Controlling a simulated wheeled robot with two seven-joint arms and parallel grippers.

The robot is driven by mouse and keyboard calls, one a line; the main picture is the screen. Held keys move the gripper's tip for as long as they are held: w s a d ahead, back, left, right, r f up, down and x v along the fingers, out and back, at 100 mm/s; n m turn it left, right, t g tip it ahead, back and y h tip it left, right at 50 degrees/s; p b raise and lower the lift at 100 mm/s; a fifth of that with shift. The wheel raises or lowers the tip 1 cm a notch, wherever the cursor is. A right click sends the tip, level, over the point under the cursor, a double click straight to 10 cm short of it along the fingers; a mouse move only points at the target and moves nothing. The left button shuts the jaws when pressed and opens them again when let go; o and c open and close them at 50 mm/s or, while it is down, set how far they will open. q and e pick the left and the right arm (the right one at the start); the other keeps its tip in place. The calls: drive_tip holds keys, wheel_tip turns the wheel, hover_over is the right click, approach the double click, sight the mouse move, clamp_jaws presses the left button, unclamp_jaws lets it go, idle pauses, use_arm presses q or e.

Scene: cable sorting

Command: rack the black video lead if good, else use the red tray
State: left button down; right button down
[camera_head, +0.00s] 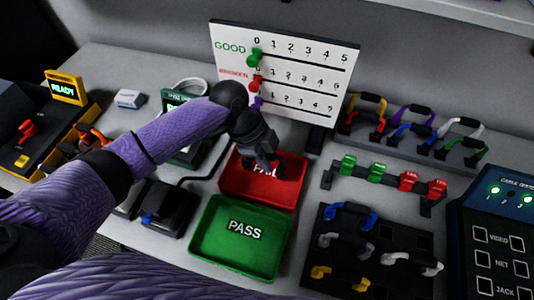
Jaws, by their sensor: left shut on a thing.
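My left gripper (268,166) reaches in from the left and points down over the red tray (237,186), which is marked FAIL. It is shut on a dark thing, seemingly the black video lead; gripper and arm hide most of it, and I cannot tell whether it touches the tray. The green PASS tray (221,258) in front is empty. A dark rack board (384,240) at lower right holds several blue, grey, white and yellow leads. My right gripper is not in view.
A white score board (300,62) stands behind, its pegs at 0. A cable tester (483,240) at right shows green lights. A rail with green and red clips (375,172) and a rack of coloured leads (430,135) stand at back right. A READY device (65,88) is left.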

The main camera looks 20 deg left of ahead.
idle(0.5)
use_arm(q)
drive_tip(key=shift+p, duration=0.55)
idle(0.6)
drive_tip(key=shift+f, duration=0.45)
drive_tip(key=shift+f, duration=0.1)
drive_tip(key=shift+f+b, duration=0.2)
drive_tip(key=shift+b, duration=0.1)
drive_tip(key=shift+f, duration=0.15)
idle(0.5)
